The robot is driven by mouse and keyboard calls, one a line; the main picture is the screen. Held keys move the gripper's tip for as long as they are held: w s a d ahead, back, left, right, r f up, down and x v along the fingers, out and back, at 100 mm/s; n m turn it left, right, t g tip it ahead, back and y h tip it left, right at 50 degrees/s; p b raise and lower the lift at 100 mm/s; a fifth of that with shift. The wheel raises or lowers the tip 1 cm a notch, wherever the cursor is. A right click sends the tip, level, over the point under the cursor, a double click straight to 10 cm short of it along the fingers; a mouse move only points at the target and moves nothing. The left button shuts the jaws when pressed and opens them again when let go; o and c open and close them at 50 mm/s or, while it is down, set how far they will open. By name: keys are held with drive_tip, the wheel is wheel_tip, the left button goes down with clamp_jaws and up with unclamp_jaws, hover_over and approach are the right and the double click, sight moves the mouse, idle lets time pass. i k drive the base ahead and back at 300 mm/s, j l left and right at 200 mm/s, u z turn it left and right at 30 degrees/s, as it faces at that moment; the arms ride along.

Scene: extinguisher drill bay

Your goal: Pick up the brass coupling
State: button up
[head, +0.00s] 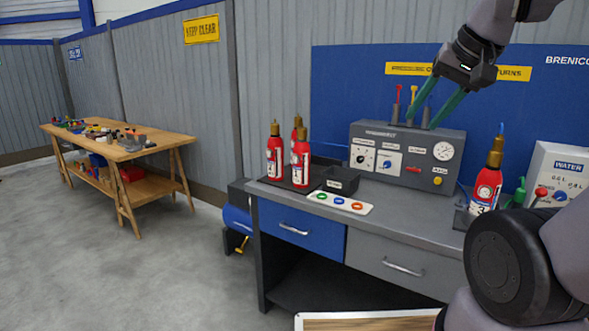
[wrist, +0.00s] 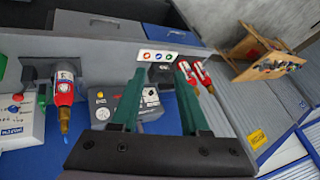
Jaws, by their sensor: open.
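I cannot make out a separate brass coupling with certainty. Brass-coloured fittings top the red extinguisher bottles: one bottle (head: 487,190) stands in a holder at the right of the grey bench, and several (head: 301,170) stand on a dark mat at the left. The right-hand bottle also shows in the wrist view (wrist: 64,92). My gripper (head: 421,124) is raised above the grey control panel (head: 400,165), in front of the blue board. Its two teal fingers are spread apart with nothing between them. In the wrist view my gripper (wrist: 160,68) also looks empty.
A white card (head: 340,203) with coloured rings and a dark open bin (head: 338,180) are on the grey bench (head: 400,226). A white WATER box (head: 560,168) stands at the right. A wooden table (head: 150,148) with small cluttered parts is at the far left. Open floor lies between.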

sight(498, 142)
drive_tip(key=z, duration=0.95)
